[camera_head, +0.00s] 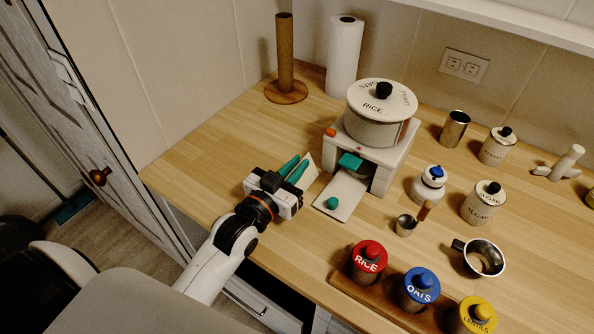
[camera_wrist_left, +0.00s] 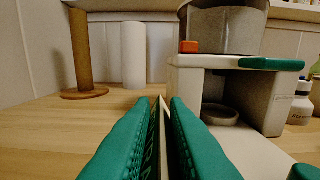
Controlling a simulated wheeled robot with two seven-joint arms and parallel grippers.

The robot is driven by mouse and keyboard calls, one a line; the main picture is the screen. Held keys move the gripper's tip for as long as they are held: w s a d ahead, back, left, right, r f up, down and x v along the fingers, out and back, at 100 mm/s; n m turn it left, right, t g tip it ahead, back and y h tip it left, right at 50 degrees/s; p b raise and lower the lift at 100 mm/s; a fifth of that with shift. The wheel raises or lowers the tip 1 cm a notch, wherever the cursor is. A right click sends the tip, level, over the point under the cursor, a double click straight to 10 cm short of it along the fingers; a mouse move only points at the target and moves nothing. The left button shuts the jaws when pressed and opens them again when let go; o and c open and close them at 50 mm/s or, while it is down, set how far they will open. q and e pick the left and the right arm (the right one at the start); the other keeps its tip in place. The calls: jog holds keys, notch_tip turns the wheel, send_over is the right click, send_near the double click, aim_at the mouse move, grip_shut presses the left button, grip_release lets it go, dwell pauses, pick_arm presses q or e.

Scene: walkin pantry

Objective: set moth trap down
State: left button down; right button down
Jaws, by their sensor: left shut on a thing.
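The moth trap (camera_head: 309,172) is a small pale card piece in the head view, left of the white stand. My left gripper (camera_head: 294,168) has green fingers and is shut on it, low over the wooden counter (camera_head: 205,168). In the left wrist view the trap (camera_wrist_left: 162,104) shows as a thin pale edge between the two green fingers (camera_wrist_left: 162,130), which hide most of it. I cannot tell whether its lower edge touches the counter. My right gripper is not in view.
A white stand (camera_head: 395,160) with a rice pot (camera_head: 378,128) on top and a pale board (camera_head: 341,197) in front stands close right. Behind are a brown holder (camera_head: 285,55) and a paper roll (camera_head: 345,60). Jars (camera_head: 368,262) fill the right. Counter left of the gripper is clear.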

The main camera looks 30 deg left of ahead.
pick_arm(q)
jog(key=shift+f, duration=0.6)
jog(key=shift+f, duration=0.1)
jog(key=c, duration=1.4)
grip_release()
